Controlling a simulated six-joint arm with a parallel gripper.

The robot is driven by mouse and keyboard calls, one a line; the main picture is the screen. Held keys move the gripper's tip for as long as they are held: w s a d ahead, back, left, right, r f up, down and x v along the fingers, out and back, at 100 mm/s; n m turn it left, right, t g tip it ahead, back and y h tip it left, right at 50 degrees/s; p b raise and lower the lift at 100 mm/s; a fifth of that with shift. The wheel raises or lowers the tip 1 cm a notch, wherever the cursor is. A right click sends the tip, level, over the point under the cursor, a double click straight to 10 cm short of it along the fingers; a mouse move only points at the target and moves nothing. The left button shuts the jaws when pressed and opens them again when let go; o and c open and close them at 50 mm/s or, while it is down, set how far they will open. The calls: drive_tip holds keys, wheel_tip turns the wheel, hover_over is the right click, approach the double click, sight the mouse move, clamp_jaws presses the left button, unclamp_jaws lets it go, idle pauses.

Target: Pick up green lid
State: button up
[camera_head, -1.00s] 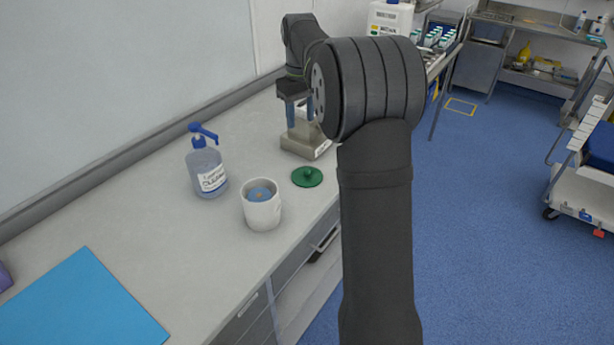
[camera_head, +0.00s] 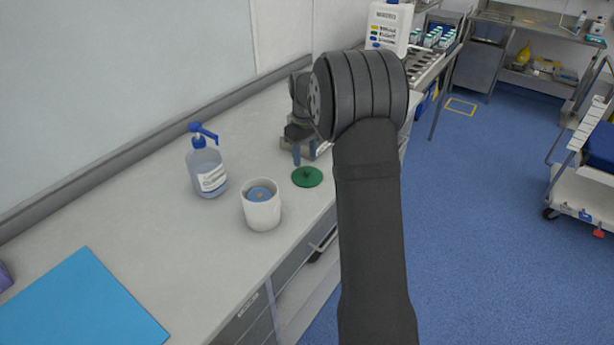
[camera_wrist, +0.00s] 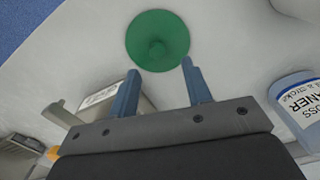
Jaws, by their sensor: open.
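The green lid (camera_head: 307,177) lies flat on the counter, to the right of the white cup, with its small knob upward. In the wrist view the green lid (camera_wrist: 158,40) is round and sits just beyond my fingertips. My gripper (camera_head: 310,158) is above the counter just behind the lid. In the wrist view my gripper (camera_wrist: 160,68) shows two blue fingers apart with nothing between them. The fingers do not appear to touch the lid. One finger is partly hidden by the arm in the head view.
A white cup (camera_head: 262,212) with blue contents stands left of the lid. A cleaner pump bottle (camera_head: 207,170) stands farther left. A metal block (camera_wrist: 118,98) is near the fingers. A blue sheet (camera_head: 80,305) lies at front left. The counter's front edge (camera_head: 290,248) is close.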

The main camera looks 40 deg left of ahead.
sight(307, 170)
drive_tip(key=f, duration=0.4)
drive_tip(key=shift+d+f, duration=0.3)
drive_tip(key=shift+f, duration=0.1)
clamp_jaws()
